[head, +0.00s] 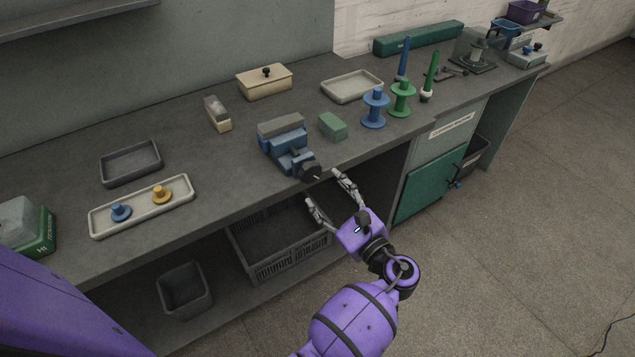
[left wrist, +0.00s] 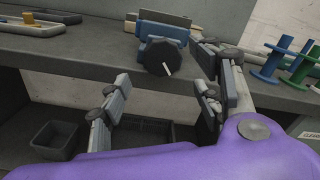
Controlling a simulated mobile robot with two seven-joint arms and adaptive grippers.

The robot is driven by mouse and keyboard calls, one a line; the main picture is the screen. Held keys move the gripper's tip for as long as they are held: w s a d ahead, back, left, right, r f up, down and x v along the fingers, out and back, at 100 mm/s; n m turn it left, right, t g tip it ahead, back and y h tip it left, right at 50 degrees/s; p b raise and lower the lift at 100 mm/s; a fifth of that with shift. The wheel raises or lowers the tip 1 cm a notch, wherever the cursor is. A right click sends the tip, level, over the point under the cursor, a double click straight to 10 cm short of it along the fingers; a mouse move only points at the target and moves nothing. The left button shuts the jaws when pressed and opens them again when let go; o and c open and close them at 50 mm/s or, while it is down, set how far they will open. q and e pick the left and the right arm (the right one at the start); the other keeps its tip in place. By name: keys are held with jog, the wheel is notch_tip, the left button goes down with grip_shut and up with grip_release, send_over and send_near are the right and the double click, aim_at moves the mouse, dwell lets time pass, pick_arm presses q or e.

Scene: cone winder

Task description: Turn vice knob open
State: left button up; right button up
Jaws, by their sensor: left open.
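The blue vice (head: 285,143) with grey jaws sits at the front edge of the grey bench. Its dark round knob (head: 309,172) faces out over the edge, with a thin light handle pin. In the left wrist view the knob (left wrist: 162,57) lies ahead, above and between the fingers. My left gripper (head: 323,187) is open and empty, in front of the bench edge, just short of the knob and apart from it. The left gripper also shows in the left wrist view (left wrist: 158,100). My right gripper is not in view.
A green block (head: 332,126) stands right of the vice, with blue (head: 374,108) and green (head: 402,99) spools beyond. A tray with two knobbed pieces (head: 97,226) lies left. A grey crate (head: 240,259) sits below the bench.

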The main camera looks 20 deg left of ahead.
aim_at(311, 176)
pick_arm(q)
jog(key=x, duration=0.5)
jog(key=shift+w+a+r+p, duration=0.1)
jog(key=shift+w+a+p, duration=0.05)
jog(key=shift+p, duration=0.15)
jog(key=shift+w+a, duration=0.25)
jog(key=shift+a, duration=0.1)
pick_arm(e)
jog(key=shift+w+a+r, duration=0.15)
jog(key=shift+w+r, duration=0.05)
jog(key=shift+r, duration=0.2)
pick_arm(q)
jog(key=shift+c, duration=0.4)
jog(key=c, duration=1.1)
jog(key=shift+o, duration=0.2)
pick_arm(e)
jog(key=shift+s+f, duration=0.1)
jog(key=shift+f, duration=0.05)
